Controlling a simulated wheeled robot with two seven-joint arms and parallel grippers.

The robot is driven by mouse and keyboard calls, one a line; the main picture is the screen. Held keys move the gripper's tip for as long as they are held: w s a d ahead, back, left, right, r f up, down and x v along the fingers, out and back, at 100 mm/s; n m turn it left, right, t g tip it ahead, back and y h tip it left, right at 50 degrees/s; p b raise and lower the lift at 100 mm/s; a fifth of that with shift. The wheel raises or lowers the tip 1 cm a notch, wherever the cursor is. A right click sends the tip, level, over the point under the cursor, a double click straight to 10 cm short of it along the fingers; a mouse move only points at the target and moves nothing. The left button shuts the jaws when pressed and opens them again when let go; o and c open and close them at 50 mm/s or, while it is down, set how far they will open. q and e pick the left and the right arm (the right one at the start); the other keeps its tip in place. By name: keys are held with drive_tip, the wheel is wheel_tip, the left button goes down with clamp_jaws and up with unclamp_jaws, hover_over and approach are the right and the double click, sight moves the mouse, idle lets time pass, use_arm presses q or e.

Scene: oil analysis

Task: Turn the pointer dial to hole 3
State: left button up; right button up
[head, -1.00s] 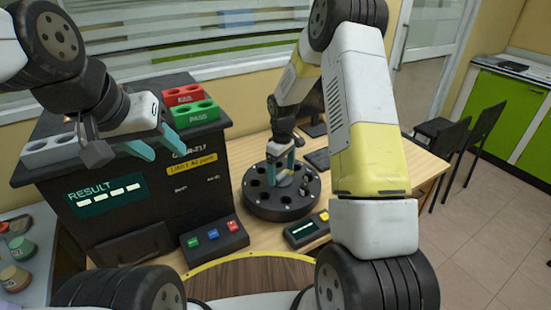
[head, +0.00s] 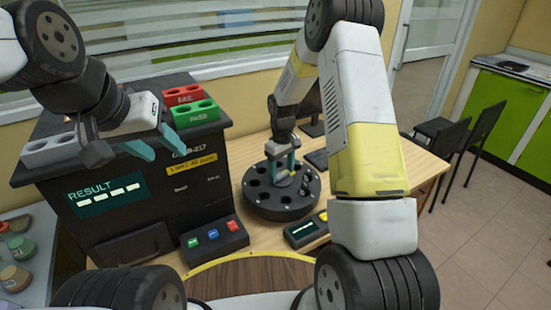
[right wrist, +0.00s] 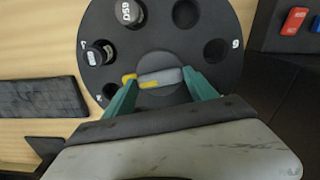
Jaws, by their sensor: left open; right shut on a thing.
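The black round disc (head: 262,205) stands on the wooden table, with several holes around its rim. In the right wrist view the disc (right wrist: 160,35) has a grey pointer dial (right wrist: 160,78) with a yellow tip at its centre. The tip points left, between a vial by the mark 4 (right wrist: 98,53) and a hole partly hidden by my finger. My right gripper (head: 284,177) is shut on the pointer; its fingers also flank it in the wrist view (right wrist: 160,88). My left gripper (head: 158,146) is open and empty before the black analyser.
The black analyser (head: 205,186) with a RESULT screen stands left of the disc. Red (head: 186,95) and green (head: 196,114) racks sit on it. A button box (head: 214,237) and a small display box (head: 304,231) are in front. A second vial (right wrist: 129,13) sits in the disc.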

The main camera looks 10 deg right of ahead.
sight(281, 173)
drive_tip(key=m, duration=0.6)
drive_tip(key=shift+m, duration=0.4)
idle(0.4)
drive_tip(key=o, duration=1.4)
drive_tip(key=shift+c, duration=0.2)
drive_tip(key=shift+r, duration=3.95)
